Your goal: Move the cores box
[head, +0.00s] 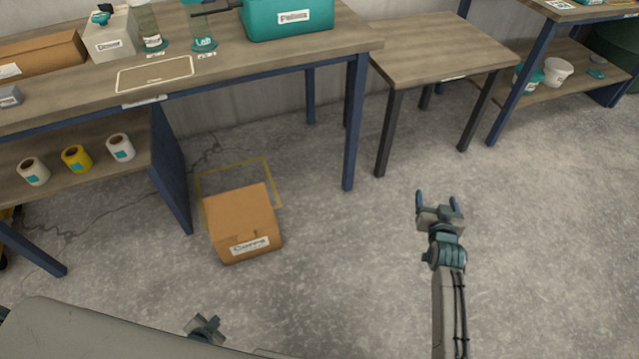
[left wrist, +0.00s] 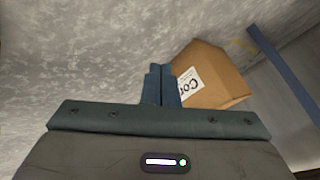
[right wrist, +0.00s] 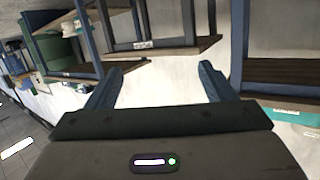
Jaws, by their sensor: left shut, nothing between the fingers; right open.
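The cores box (head: 241,222) is a closed brown cardboard box with a white label, standing on the concrete floor partly over a yellow marked outline (head: 262,166). It also shows in the left wrist view (left wrist: 218,82), beyond my fingers and partly hidden by them. My left gripper (head: 205,326) is low in the head view, on the near side of the box and apart from it; in the left wrist view its fingers (left wrist: 161,84) are shut and empty. My right gripper (head: 437,200) is open and empty over the floor, well to the right of the box; its spread fingers show in the right wrist view (right wrist: 160,85).
A workbench (head: 330,45) with blue legs stands behind the box; its lower shelf (head: 95,182) holds several tape rolls left of the box. A small table (head: 440,50) with dark legs stands further right. The floor (head: 340,260) between box and right arm is clear.

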